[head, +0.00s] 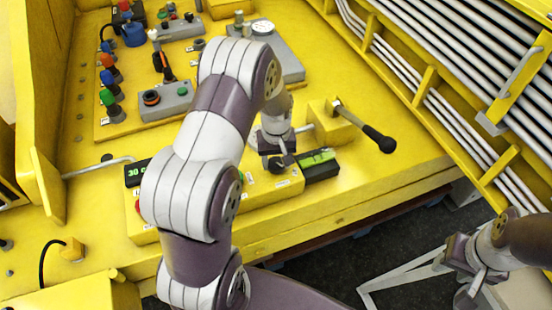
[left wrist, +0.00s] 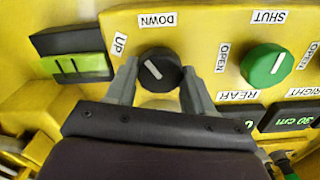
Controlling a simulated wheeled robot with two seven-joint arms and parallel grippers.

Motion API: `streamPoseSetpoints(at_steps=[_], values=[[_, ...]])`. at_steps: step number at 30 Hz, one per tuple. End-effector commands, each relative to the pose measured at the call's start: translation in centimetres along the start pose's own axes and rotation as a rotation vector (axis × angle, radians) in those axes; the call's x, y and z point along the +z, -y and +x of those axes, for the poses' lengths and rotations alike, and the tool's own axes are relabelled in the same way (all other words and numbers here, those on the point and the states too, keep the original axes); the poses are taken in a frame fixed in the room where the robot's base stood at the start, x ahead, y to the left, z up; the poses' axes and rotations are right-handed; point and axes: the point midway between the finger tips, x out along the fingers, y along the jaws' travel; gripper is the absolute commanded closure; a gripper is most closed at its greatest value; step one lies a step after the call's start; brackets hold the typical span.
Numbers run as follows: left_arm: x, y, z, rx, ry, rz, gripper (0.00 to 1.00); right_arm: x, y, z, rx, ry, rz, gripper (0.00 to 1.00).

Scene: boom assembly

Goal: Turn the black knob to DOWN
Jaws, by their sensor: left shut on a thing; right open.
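The black knob (left wrist: 157,66) is in the middle of the left wrist view, on a yellow panel. Its white mark slants toward the upper left, between the UP label (left wrist: 120,45) at its left and the DOWN label (left wrist: 158,19) above it. My left gripper (left wrist: 160,82) is shut on the knob, one finger on each side. In the head view my left gripper (head: 279,158) is at the front control box, and my arm hides part of that box. My right gripper (head: 474,292) is open at the lower right, away from the panel.
A green knob (left wrist: 264,65) is beside the black knob, with SHUT and OPEN labels. A green-lit display (left wrist: 78,66) is on the other side. A black-handled lever (head: 372,135) stands to the right of my left gripper. Several coloured-cap switches (head: 110,90) stand at the left.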

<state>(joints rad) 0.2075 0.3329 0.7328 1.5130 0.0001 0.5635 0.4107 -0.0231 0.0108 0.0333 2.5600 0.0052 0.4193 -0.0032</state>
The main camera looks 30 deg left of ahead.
Motion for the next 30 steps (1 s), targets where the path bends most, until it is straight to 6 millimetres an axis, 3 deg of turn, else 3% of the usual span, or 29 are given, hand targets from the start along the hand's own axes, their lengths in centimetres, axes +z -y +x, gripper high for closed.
streamPoseSetpoints(at_steps=[15, 30], values=[[-0.05, -0.03, -0.14, 0.0, -0.001, 0.409, 0.78, -0.02, 0.0, -0.19, 0.0, 0.0, 0.0, 0.57], [-0.1, -0.03, -0.17, 0.0, -0.003, 0.553, 0.78, -0.03, 0.0, -0.23, 0.0, 0.0, 0.0, 0.57]])
